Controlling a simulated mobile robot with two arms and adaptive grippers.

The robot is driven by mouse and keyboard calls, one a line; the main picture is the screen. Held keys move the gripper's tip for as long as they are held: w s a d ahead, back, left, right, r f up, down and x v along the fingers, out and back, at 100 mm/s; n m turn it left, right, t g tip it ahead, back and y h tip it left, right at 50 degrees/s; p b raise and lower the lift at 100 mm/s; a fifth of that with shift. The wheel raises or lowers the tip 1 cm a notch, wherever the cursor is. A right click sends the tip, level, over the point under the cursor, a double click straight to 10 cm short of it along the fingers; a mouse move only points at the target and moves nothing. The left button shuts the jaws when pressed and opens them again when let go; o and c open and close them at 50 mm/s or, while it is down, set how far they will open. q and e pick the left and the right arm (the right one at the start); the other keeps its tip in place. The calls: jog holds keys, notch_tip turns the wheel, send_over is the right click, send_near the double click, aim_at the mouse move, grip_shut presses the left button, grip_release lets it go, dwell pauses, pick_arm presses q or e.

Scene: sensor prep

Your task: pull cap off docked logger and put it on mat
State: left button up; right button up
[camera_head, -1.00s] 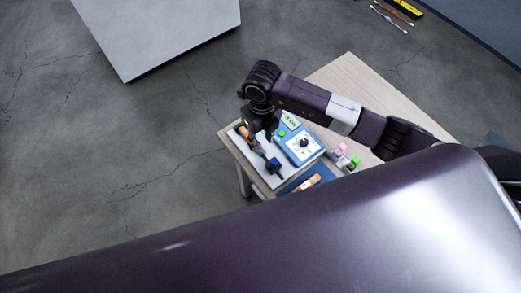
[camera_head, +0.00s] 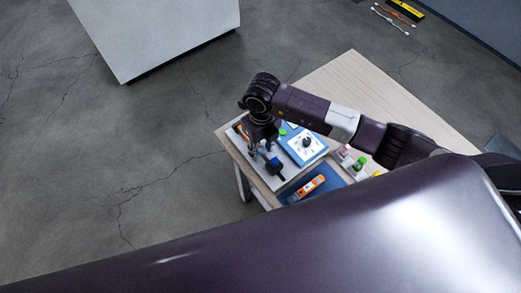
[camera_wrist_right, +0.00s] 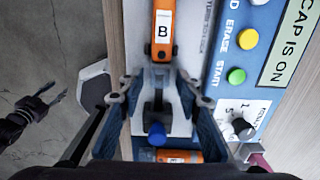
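The docked logger (camera_wrist_right: 163,35), orange with a white "B" label, lies at the top of the right wrist view on a pale board. A dark piece, perhaps its cap, is at its lower end; I cannot make it out clearly. My right gripper (camera_wrist_right: 157,80) is open, its fingers on either side of that end with gaps visible. In the head view the right gripper (camera_head: 263,143) is over the dock and hides much of the logger. The blue mat (camera_head: 338,181) lies at the table's near edge. My left gripper (camera_wrist_right: 50,98) shows small at the wrist view's left, fingers apart.
A blue-handled clamp (camera_wrist_right: 157,134) stands just below the fingers. An orange device (camera_head: 307,187) lies on the mat. A blue box with a dial (camera_head: 305,147) and a "CAP IS ON" sign (camera_wrist_right: 292,45) are to the right. Pink and green-topped items (camera_head: 350,160) stand beyond.

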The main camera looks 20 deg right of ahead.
jog(key=c, duration=0.8)
jog(key=shift+s+d+p, duration=0.2)
jog(key=shift+s+p, duration=0.1)
jog(key=shift+s, duration=0.3)
jog(key=shift+s+d+p, duration=0.2)
jog(key=shift+s+p, duration=0.05)
jog(key=shift+s, duration=0.3)
dwell(0.4)
jog(key=shift+r, duration=0.15)
jog(key=shift+r+p, duration=2.05)
jog(key=shift+r, duration=0.55)
